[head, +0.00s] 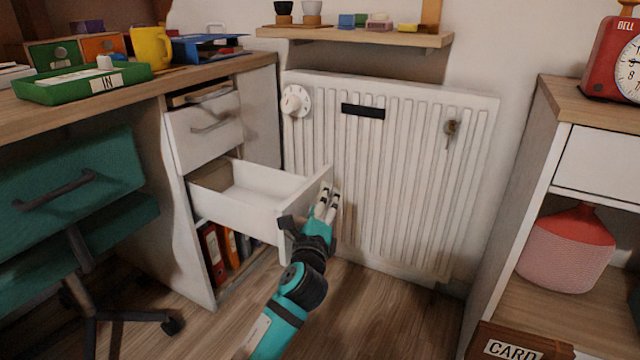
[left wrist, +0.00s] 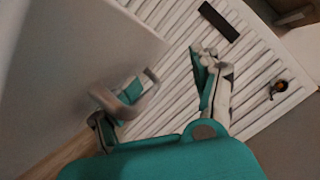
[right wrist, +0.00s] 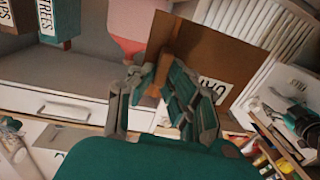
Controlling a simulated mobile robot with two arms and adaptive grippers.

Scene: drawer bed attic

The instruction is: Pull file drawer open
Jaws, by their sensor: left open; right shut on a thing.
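A white drawer (head: 240,209) is pulled out of the desk pedestal, and its visible inside is empty. Its front (left wrist: 85,55) fills the left of the left wrist view, with a grey loop handle (left wrist: 150,88). My left gripper (head: 310,208) is at this front, its fingers spread wide. In the left wrist view one finger is close by the handle, the other stands apart to the right; whether they touch is unclear. My right gripper (right wrist: 155,88) is shut on the edge of a brown labelled box (right wrist: 225,55). The box also shows in the head view (head: 545,347).
A teal chair (head: 85,185) is at left. A ribbed radiator (head: 390,180) is behind the gripper. A cabinet (head: 550,110) stands at right, with clear floor between.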

